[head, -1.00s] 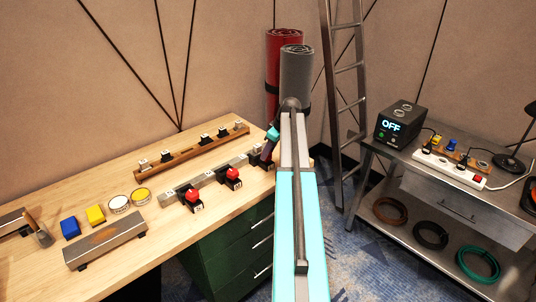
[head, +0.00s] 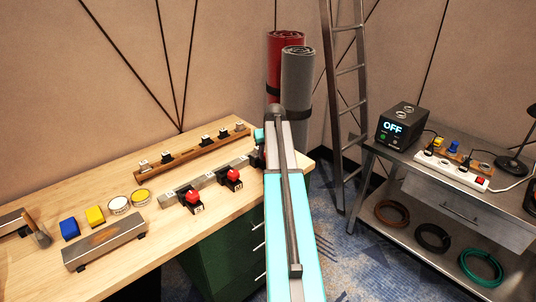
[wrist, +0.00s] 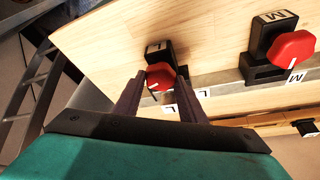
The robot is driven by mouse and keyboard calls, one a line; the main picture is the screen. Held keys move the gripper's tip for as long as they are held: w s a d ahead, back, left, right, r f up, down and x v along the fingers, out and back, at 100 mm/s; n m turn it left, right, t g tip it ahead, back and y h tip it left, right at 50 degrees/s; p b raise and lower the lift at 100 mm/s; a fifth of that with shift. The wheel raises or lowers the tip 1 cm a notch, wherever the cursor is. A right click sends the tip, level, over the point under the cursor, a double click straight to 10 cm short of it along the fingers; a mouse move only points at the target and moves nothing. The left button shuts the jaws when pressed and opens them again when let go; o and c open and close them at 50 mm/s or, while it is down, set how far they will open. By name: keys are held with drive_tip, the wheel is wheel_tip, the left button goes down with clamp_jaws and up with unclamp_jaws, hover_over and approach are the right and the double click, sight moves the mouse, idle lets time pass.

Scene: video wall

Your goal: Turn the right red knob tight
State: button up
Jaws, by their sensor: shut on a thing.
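The right red knob (wrist: 160,74) sits on a black clamp block marked L in the wrist view. My gripper (wrist: 161,78) has a dark finger on either side of this knob and is shut on it. A short white line shows on the knob's face. In the head view my arm hides this knob and my fingers. The middle red knob (head: 234,174) and the left red knob (head: 193,198) stand on black blocks along a grey bar (head: 210,181). The middle one, marked M, also shows in the wrist view (wrist: 291,48), clear of my fingers.
A wooden rail (head: 185,155) with several small blocks lies behind the bar. Yellow and blue blocks and two round tins are left on the wooden bench (head: 130,184). Rolled mats (head: 296,80) and a ladder (head: 345,110) stand beyond the bench's right end.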

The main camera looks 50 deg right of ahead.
drive_tip(key=m, duration=0.2)
drive_tip(key=m+g+h, duration=0.1)
drive_tip(key=m, duration=0.2)
drive_tip(key=shift+w+a+g, duration=0.1)
drive_tip(key=shift+g, duration=0.2)
drive_tip(key=shift+m, duration=0.4)
drive_tip(key=o, duration=1)
drive_tip(key=shift+h, duration=0.3)
drive_tip(key=shift+b+v, duration=1.1)
drive_tip(key=shift+v, duration=5.8)
drive_tip(key=shift+f, duration=0.1)
